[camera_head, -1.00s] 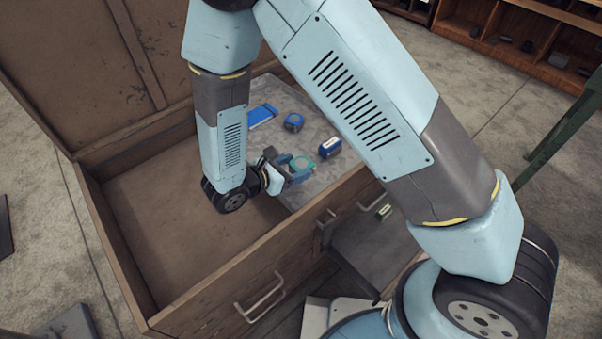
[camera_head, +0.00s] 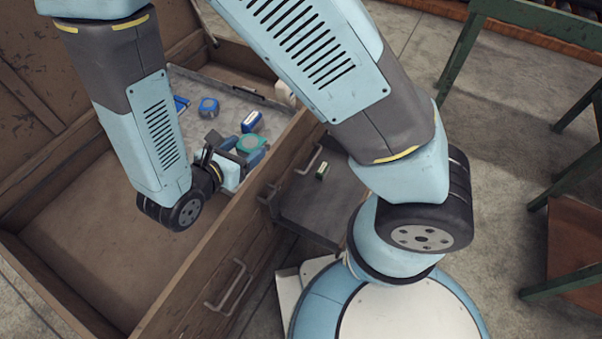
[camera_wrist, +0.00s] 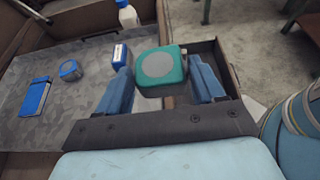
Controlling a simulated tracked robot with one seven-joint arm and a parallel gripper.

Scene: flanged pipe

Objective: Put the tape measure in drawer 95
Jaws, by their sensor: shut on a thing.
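The tape measure (camera_head: 251,143) is teal with a grey round face. It shows large in the wrist view (camera_wrist: 160,68). My gripper (camera_head: 240,157) is shut on it, with one blue finger on each side in the wrist view (camera_wrist: 163,88). In the head view it is near the front wall of the large wooden chest (camera_head: 225,235), over or by the grey tray; its exact height is unclear. No drawer number is readable.
The grey tray (camera_wrist: 100,70) holds a blue round item (camera_head: 208,107), a blue box (camera_head: 252,122) and a flat blue item (camera_wrist: 36,96). A white bottle (camera_wrist: 128,14) stands beyond. A green-legged table (camera_head: 460,45) is at right. The chest's near-left interior is empty.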

